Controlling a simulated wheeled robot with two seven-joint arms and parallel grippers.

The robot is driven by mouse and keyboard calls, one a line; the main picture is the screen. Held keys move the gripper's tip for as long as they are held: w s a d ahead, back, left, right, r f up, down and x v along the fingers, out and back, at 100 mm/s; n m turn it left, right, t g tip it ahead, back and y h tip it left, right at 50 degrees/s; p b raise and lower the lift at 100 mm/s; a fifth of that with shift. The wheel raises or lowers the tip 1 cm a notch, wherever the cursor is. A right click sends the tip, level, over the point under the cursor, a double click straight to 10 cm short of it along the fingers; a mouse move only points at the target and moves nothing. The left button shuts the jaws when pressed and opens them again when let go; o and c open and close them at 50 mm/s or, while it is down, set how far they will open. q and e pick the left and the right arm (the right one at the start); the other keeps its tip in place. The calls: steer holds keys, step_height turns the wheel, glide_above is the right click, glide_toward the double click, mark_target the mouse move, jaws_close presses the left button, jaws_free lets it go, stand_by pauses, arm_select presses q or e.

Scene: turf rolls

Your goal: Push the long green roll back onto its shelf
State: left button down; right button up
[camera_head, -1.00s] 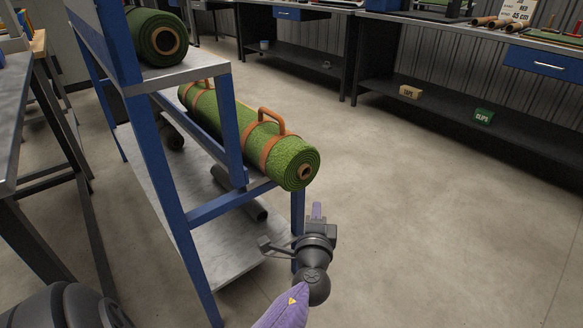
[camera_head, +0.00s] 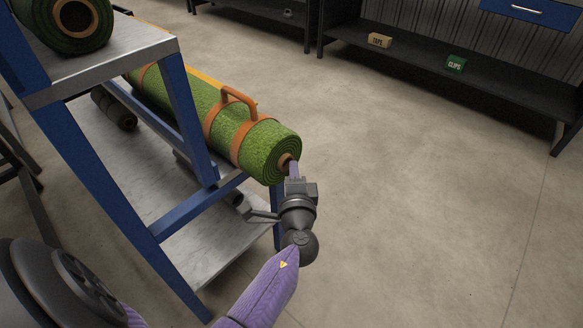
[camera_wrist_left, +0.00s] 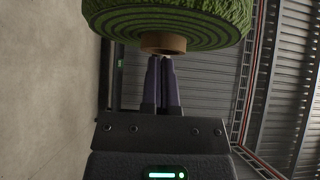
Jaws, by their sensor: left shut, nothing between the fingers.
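The long green roll (camera_head: 270,150) lies along a blue-framed shelf rack, with orange straps and an orange handle. Its near end sticks out past the rack's front post. My left gripper (camera_head: 294,172) is shut and empty, its fingertips at the brown core in the roll's near end. In the left wrist view the roll's end (camera_wrist_left: 170,20) fills the top, and the shut fingertips (camera_wrist_left: 162,60) are right at the core (camera_wrist_left: 163,43); I cannot tell whether they touch it or reach inside. My right gripper is not in view.
Another green roll (camera_head: 75,20) lies on the rack's upper shelf (camera_head: 120,55). Dark tubes (camera_head: 115,110) lie lower in the rack. A dark bench shelf at the back holds a tan box (camera_head: 380,40) and a green box (camera_head: 455,63). The floor to the right is clear.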

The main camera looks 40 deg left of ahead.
mark_target(236, 134)
arm_select(q)
steer(key=a+b, duration=0.1)
steer(key=a, duration=0.4)
steer(key=w+a+b, duration=0.1)
steer(key=a, duration=0.5)
steer(key=a+b, duration=0.1)
steer(key=a, duration=0.5)
steer(key=shift+w+f+b, duration=0.15)
steer(key=shift+b, duration=0.2)
steer(key=shift+a, duration=0.55)
steer(key=shift+r, duration=0.2)
steer(key=shift+d, duration=0.1)
